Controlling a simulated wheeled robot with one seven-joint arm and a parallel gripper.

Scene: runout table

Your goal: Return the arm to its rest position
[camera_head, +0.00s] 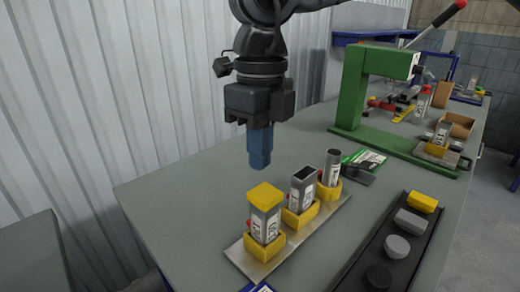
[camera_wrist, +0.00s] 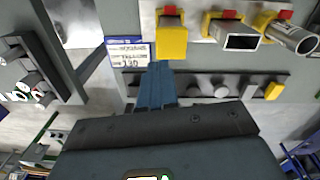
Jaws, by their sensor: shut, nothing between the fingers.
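My arm comes down from the top of the head view. My gripper (camera_head: 260,160) points down with its blue fingers closed together and empty. It hangs above the table (camera_head: 190,185), behind and above a yellow-capped square tube (camera_head: 265,212), apart from it. In the wrist view the blue fingers (camera_wrist: 156,85) show shut, and the yellow-capped tube (camera_wrist: 171,38) is at the top, just past the fingertips.
A metal plate (camera_head: 322,218) bears yellow holders with the capped tube, an open rectangular tube (camera_head: 302,188) and a round tube (camera_head: 331,166). A black tray (camera_head: 368,255) holds several plugs. A green press (camera_head: 352,90) stands behind, near the corrugated wall (camera_head: 150,80). The table's left part is clear.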

